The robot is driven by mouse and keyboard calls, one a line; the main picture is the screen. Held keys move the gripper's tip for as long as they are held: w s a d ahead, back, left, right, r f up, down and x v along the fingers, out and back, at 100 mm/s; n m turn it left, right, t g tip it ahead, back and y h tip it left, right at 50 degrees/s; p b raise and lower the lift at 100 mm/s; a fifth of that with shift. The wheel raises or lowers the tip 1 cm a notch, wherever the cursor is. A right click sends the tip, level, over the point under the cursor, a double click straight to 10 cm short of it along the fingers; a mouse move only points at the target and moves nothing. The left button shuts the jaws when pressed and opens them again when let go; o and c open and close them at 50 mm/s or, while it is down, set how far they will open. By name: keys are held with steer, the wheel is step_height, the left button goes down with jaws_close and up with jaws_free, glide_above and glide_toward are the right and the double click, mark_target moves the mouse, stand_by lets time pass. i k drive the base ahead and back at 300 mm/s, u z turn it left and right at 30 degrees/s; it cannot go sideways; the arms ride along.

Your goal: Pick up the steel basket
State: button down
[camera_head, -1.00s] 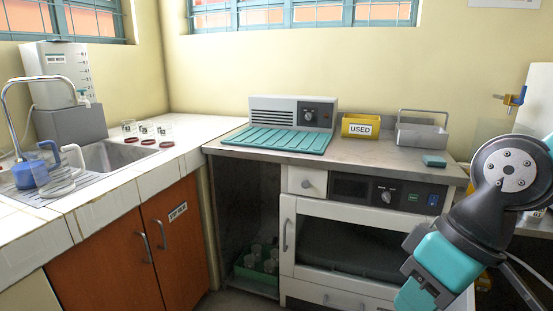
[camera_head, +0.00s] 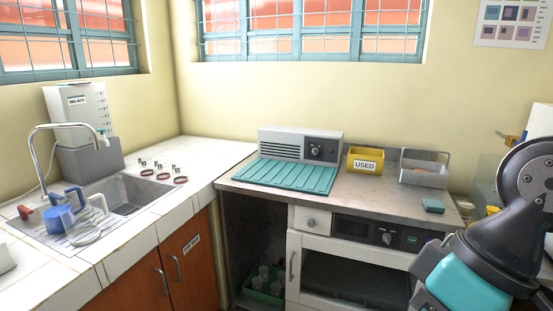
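The steel basket (camera_head: 424,178) stands on the grey worktop at its right end, against the back wall. It is a grey open box with a raised handle, and something orange-red shows inside it. Part of my arm shows at the lower right, in front of and right of the basket. My gripper's fingers are outside the picture, so I cannot see their state or anything in them.
A yellow bin marked USED (camera_head: 365,161) stands just left of the basket. A small teal block (camera_head: 433,206) lies in front of it. A grey device (camera_head: 300,145) and a ribbed teal mat (camera_head: 288,176) are further left. The incubator (camera_head: 352,268) is below the worktop.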

mark_target(437, 175)
steer(key=k, duration=0.45)
steer(key=u, duration=0.9)
steer(key=i, duration=0.85)
steer(key=z, duration=2.2)
steer(key=k, duration=0.45)
steer(key=u, duration=0.45)
